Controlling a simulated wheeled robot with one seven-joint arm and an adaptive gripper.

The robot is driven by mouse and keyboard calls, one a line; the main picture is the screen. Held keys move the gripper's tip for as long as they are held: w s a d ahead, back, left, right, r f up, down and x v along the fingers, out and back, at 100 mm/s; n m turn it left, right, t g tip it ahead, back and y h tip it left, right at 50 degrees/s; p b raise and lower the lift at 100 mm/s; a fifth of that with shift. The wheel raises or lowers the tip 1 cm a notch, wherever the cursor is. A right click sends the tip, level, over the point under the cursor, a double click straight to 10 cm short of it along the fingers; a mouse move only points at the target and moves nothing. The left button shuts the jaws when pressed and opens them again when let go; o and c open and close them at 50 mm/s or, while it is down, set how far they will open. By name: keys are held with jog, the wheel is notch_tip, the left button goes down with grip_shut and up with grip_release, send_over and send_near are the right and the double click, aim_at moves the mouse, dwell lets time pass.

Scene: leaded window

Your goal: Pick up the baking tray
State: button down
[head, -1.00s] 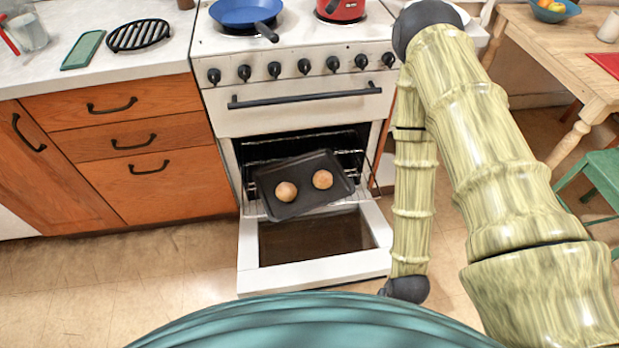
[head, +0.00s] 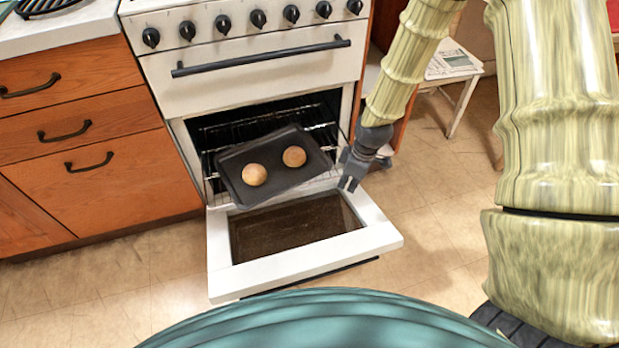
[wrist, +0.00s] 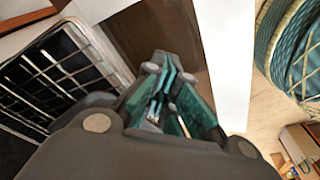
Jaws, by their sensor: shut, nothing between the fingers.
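The baking tray (head: 285,178) is dark and shallow, with two round buns (head: 254,174) on it. It lies at an angle on the rack in the mouth of the open oven, its near edge towards the lowered door. My gripper (head: 347,184) is just right of the tray, above the right side of the oven door, and apart from the tray. In the wrist view my gripper (wrist: 163,78) has its fingers together and empty. I cannot make out the tray in the wrist view.
The oven door (head: 300,262) is lowered flat in front of the stove, and its white frame also shows in the wrist view (wrist: 232,65). A wire oven rack (wrist: 65,70) shows at left there. Wooden drawers (head: 85,140) stand left of the stove.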

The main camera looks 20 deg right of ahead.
aim_at(309, 177)
jog(key=w+a+b, duration=0.1)
jog(key=w+a, duration=0.1)
jog(key=a, duration=0.1)
jog(key=w+a+b, duration=0.1)
jog(key=w+a, duration=0.2)
jog(key=w+a+b, duration=0.1)
jog(key=w+a, duration=0.2)
jog(key=shift+a, duration=0.15)
jog(key=shift+f+b, duration=0.3)
jog(key=shift+p, duration=0.45)
jog(key=shift+s+f, duration=0.15)
jog(key=shift+f, duration=0.05)
jog(key=shift+f, duration=0.1)
jog(key=shift+s, duration=0.15)
